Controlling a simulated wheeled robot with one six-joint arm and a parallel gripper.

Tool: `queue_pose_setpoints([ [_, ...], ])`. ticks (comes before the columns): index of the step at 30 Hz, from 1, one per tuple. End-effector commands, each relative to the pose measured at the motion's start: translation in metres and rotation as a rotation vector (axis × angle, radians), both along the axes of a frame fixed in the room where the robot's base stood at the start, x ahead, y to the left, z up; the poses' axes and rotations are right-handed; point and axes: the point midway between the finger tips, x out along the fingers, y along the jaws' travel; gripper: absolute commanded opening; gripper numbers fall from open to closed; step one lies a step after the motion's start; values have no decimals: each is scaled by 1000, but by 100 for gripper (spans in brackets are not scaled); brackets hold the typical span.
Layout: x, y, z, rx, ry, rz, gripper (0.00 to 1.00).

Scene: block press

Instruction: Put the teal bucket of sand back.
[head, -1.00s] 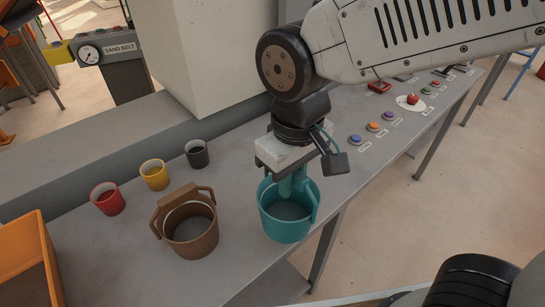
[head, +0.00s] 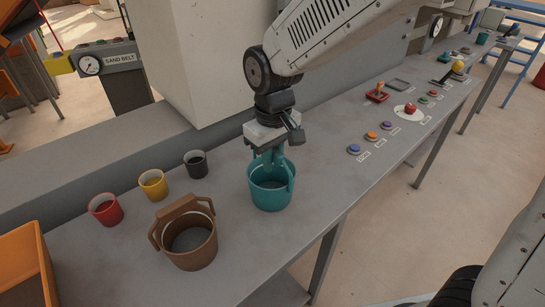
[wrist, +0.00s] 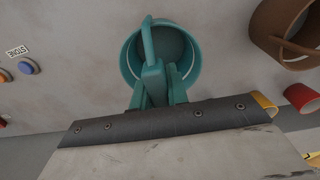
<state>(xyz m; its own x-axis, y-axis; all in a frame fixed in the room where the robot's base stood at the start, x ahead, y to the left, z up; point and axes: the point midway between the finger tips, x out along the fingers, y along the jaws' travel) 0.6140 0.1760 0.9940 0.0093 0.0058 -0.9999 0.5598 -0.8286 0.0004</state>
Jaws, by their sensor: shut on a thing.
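In the wrist view the bucket (wrist: 128,62) is seen from above, with the handle (wrist: 149,45) running between my gripper's fingers (wrist: 155,90). I cannot tell for sure whether the bucket's base touches the bench top.
The brown bucket (head: 190,252) stands close on the left. Red (head: 105,211), yellow (head: 153,185) and black (head: 196,165) cups line the back. Coloured buttons (head: 371,136) lie to the right. An orange bin (head: 22,270) is at far left. Bench between the teal bucket and buttons is clear.

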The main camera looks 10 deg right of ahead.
Motion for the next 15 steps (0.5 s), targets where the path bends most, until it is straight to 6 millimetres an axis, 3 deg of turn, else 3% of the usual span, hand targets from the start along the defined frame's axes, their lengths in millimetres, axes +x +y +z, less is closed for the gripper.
queue_pose_setpoints([
  [10, 0, 0, -3, 1, -2, 0, 0],
  [11, 0, 0, -4, 1, -2, 0, 19],
  [13, 0, 0, -3, 1, -2, 0, 38],
  [15, 0, 0, -3, 1, -2, 0, 38],
])
